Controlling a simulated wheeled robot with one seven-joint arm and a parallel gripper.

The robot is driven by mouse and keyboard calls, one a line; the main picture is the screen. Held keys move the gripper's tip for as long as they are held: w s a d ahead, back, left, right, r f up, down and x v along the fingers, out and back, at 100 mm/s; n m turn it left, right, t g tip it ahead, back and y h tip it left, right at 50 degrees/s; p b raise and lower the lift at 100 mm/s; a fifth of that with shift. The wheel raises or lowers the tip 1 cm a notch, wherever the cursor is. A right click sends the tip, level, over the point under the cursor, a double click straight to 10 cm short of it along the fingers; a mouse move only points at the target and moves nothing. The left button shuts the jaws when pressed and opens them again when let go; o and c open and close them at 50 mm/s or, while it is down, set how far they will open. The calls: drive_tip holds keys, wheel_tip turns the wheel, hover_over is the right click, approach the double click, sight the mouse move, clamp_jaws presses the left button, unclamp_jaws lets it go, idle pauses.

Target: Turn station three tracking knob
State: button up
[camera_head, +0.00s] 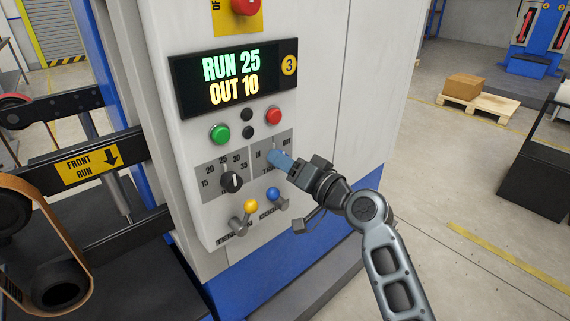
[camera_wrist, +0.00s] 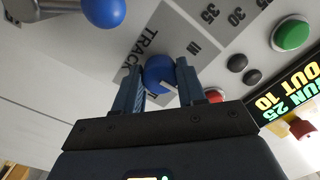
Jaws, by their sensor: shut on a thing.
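The station three panel (camera_head: 190,165) is on a white cabinet, with a yellow "3" badge (camera_head: 289,65) beside its display. The blue tracking knob (camera_wrist: 159,74) has a white pointer mark and sits on a grey plate lettered "TRACK…" and "IN".
The display (camera_head: 233,78) reads RUN 25, OUT 10. Close by are a black dial (camera_head: 232,182), green (camera_head: 220,133) and red (camera_head: 273,116) buttons, and yellow-tipped (camera_head: 250,206) and blue-tipped (camera_head: 272,194) levers.

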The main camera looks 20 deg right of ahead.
drive_tip(key=n+b, duration=0.4)
drive_tip(key=b, duration=0.1)
drive_tip(key=shift+n+b, duration=0.3)
drive_tip(key=shift+n, duration=0.1)
drive_tip(key=o, duration=1.1)
drive_tip(key=shift+c, duration=0.2)
drive_tip(key=v, duration=0.7)
drive_tip(key=shift+s+b, duration=0.3)
drive_tip(key=shift+s, duration=0.1)
drive_tip(key=shift+d+r, duration=0.1)
